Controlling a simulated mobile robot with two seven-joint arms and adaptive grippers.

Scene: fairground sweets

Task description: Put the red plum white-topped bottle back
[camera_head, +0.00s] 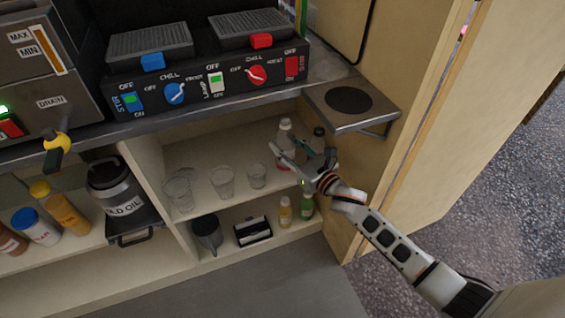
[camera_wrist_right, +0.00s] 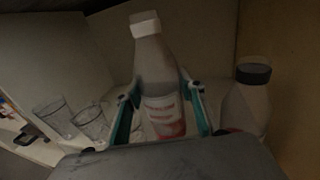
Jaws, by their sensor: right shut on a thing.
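The white-topped bottle with a red and white label (camera_wrist_right: 163,95) stands between the fingers of my right gripper (camera_wrist_right: 163,108) in the right wrist view, close to upright. The gripper is shut on it. In the head view the bottle (camera_head: 284,133) shows at the upper shelf of the open cabinet, with my right gripper (camera_head: 300,160) reaching in from the right. Its lower part is partly hidden by the gripper, and I cannot tell whether its base touches the shelf. My left gripper is not in view.
A dark-capped bottle (camera_wrist_right: 250,98) stands right beside the gripper. Clear glasses (camera_head: 222,182) stand to the left on the same shelf. The lower shelf holds an orange bottle (camera_head: 285,211), a green bottle (camera_head: 307,206) and a black holder (camera_head: 253,232). The cabinet door (camera_head: 415,130) and a small side shelf (camera_head: 350,103) bound the right.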

